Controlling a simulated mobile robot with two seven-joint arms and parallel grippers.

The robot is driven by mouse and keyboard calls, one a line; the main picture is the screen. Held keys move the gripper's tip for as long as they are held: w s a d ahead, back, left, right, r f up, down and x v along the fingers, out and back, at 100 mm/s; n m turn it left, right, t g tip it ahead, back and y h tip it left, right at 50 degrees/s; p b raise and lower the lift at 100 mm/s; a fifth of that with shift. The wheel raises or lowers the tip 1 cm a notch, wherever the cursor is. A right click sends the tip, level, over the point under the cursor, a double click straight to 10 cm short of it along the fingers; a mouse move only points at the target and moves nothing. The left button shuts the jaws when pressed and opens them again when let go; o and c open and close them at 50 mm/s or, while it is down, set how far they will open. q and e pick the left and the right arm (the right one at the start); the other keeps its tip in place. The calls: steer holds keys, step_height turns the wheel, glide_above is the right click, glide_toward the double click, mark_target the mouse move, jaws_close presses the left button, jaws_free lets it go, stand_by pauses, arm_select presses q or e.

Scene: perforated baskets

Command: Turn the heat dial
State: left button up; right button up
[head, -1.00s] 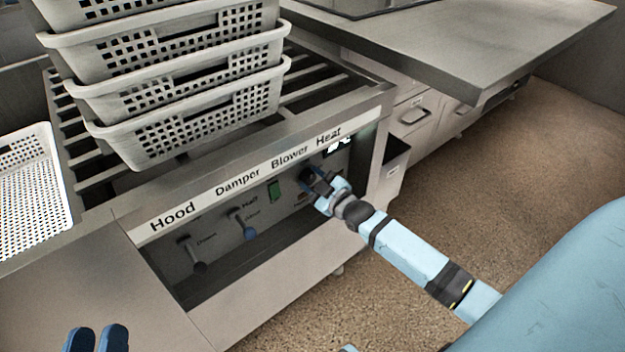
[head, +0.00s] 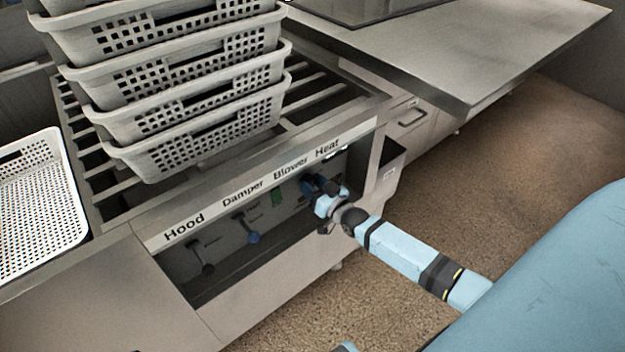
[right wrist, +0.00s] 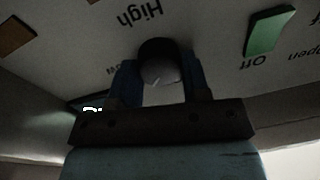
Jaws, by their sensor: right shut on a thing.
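The heat dial (right wrist: 160,62) is a dark round knob on the control panel, beside the printed word "High" in the right wrist view. My right gripper (right wrist: 161,82) has one blue finger on each side of the knob and is shut on it. In the head view my right gripper (head: 317,187) is at the panel below the "Heat" label (head: 328,148) and hides the dial there. My left gripper is out of view.
A green switch (right wrist: 268,32) is beside the dial, and an orange-brown one (right wrist: 14,36) is on its other side. The damper lever (head: 252,237) and hood lever (head: 206,268) are further left. Stacked perforated baskets (head: 205,125) stand on the slatted top above the panel.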

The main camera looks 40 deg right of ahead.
steer(key=shift+r+m+p, duration=0.1)
steer(key=shift+m+p, duration=0.2)
steer(key=shift+m, duration=0.7)
steer(key=m, duration=0.2)
steer(key=shift+m+p, duration=0.3)
steer(key=shift+m, duration=0.1)
steer(key=m, duration=0.3)
steer(key=shift+h, duration=0.3)
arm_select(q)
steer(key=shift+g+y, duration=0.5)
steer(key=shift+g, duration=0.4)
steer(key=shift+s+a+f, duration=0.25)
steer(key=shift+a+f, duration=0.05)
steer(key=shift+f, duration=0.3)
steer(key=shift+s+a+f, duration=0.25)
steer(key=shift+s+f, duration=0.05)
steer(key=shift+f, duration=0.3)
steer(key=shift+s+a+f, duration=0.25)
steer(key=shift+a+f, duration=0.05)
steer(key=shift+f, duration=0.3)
arm_select(e)
steer(key=shift+f+m, duration=0.2)
steer(key=shift+m, duration=0.7)
steer(key=o, duration=0.9)
